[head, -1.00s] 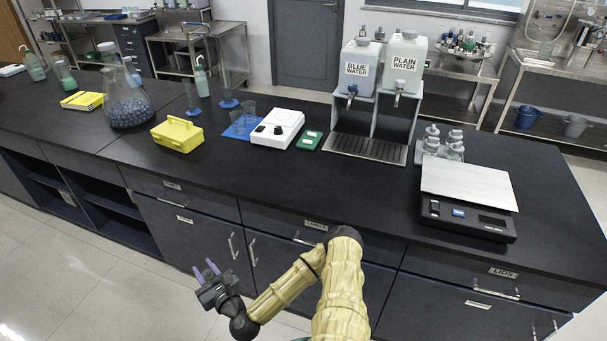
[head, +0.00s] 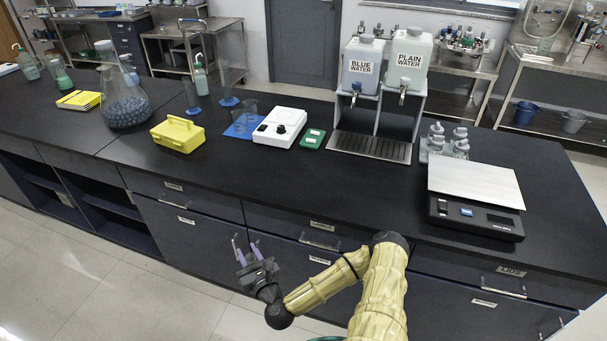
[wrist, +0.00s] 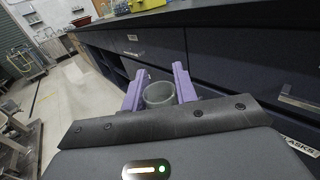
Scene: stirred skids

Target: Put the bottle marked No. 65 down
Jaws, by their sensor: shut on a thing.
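My gripper (head: 246,245) is low in the head view, in front of the dark drawer fronts and below the bench top's front edge. In the wrist view its two purple fingers (wrist: 159,88) are shut on a round, grey, see-through bottle (wrist: 159,94), seen from its open rim. No number on it can be read. In the head view the bottle can hardly be made out between the fingers. Nothing is seen under it.
The black bench top (head: 300,190) has clear room along its front. On it stand a yellow box (head: 178,135), a white stirrer (head: 279,127), a green pad (head: 312,139), two water tanks over a drip tray (head: 368,147), several small bottles (head: 458,145) and a scale (head: 475,188).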

